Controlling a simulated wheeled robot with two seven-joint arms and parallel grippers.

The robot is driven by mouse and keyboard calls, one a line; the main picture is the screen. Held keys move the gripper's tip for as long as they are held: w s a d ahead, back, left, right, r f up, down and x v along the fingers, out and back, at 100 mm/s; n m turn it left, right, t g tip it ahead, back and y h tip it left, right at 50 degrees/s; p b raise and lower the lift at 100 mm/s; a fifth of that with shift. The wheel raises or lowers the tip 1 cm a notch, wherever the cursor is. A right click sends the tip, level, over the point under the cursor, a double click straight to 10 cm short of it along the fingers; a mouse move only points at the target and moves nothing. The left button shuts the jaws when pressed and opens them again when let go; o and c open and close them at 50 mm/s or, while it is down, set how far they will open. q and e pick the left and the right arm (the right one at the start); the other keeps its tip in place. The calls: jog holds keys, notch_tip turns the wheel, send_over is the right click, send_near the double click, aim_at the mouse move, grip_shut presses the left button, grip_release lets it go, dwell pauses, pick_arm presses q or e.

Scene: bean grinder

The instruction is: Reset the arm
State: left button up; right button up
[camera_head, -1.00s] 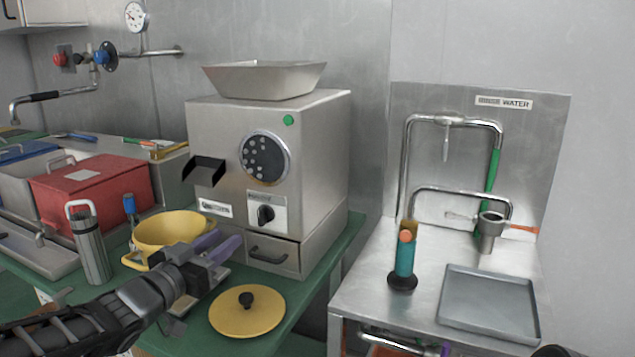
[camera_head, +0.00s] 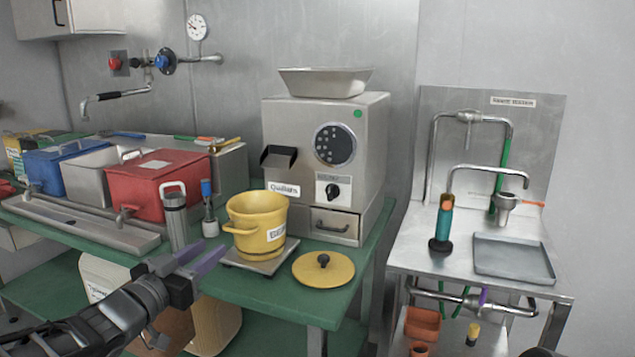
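My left gripper (camera_head: 203,256) reaches in from the lower left, in front of the green table's front edge. Its two purple fingers stand apart with nothing between them. It is to the left of the yellow pot (camera_head: 256,224) and apart from it. The pot stands upright on a small scale plate (camera_head: 262,262), its label facing front. My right gripper is not in view; only a dark shape, too cut off to tell, shows at the bottom right edge.
The grinder (camera_head: 290,130) stands behind the pot. A yellow lid (camera_head: 323,269) lies on the green table (camera_head: 225,283). A grey flask (camera_head: 175,222) and red bin (camera_head: 150,185) are at left. A steel sink stand (camera_head: 420,255) with a tray (camera_head: 513,258) is at right.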

pick_arm(q)
jog(key=s+d+f+n+g+y, duration=0.1)
jog(key=s+d+f+n+g, duration=0.15)
jog(key=f, duration=0.95)
jog(key=s+d+f+n+g+y, duration=0.1)
jog(key=s+f+g, duration=0.2)
jog(key=f, duration=1)
jog(key=s+d+f+n+g+y, duration=0.1)
jog(key=s+d+f+n+g, duration=0.15)
jog(key=f, duration=0.95)
jog(key=s+d+f+g, duration=0.4)
jog(key=s+f, duration=0.6)
jog(key=s, duration=0.3)
jog(key=s+d+f+g, duration=0.4)
jog(key=s+f, duration=0.5)
jog(key=s, duration=0.5)
notch_tip(320, 180, up, 16)
jog(key=w+p, duration=0.1)
jog(key=p, duration=1.5)
jog(key=shift+a+r, duration=0.2)
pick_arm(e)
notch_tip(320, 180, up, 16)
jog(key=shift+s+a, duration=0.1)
